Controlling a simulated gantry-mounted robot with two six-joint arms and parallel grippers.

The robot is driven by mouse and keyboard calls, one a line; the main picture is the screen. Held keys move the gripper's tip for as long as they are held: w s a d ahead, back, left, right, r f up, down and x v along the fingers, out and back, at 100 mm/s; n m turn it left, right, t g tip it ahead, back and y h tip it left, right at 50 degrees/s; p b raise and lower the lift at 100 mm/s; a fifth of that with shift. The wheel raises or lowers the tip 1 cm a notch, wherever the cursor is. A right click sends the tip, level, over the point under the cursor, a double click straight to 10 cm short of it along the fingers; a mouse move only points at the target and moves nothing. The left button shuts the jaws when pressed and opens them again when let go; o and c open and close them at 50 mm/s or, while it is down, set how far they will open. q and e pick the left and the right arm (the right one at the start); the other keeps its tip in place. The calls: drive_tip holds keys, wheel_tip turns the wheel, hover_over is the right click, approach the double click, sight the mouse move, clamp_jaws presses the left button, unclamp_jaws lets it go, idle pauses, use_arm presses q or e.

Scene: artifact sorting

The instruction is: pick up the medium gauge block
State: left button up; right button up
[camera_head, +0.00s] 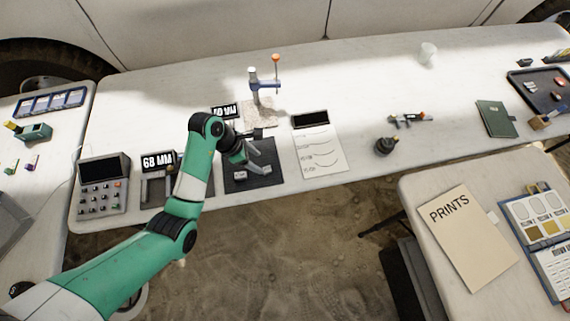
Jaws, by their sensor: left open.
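My left gripper (250,158) is open above a dark mat (262,182) on the long white table. Small grey metal blocks lie on this mat. One block (240,175) is below the gripper, and another (266,170) is a little to its right. I cannot tell from this view which block is the medium gauge block. The gripper and arm hide part of the mat, and I see nothing held between the fingers. My right gripper is not in view.
A stand with a red-knobbed lever (276,62) rises behind the mat. A "68 MM" sign (158,160) and a keypad device (103,184) stand left. A paper sheet (319,150) lies right, with a dark round object (384,146) beyond. The table's back middle is clear.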

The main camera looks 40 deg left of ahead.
use_arm(q)
drive_tip(key=s+a, duration=0.1)
drive_tip(key=b, duration=0.3)
hover_over(267, 169)
drive_tip(key=s+a, duration=0.2)
drive_tip(key=s, duration=0.1)
drive_tip(key=shift+n, duration=0.4)
drive_tip(key=f, duration=0.4)
drive_tip(key=shift+w+d+f, duration=0.1)
drive_tip(key=shift+w+f, duration=0.15)
drive_tip(key=shift+f, duration=0.05)
drive_tip(key=shift+w+f, duration=0.15)
drive_tip(key=b+x, duration=0.3)
drive_tip(key=x, duration=0.2)
drive_tip(key=shift+w+d+f, duration=0.1)
drive_tip(key=shift+d, duration=0.05)
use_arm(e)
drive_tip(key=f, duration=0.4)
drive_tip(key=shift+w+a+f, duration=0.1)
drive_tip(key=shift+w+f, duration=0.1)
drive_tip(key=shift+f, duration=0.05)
use_arm(q)
clamp_jaws()
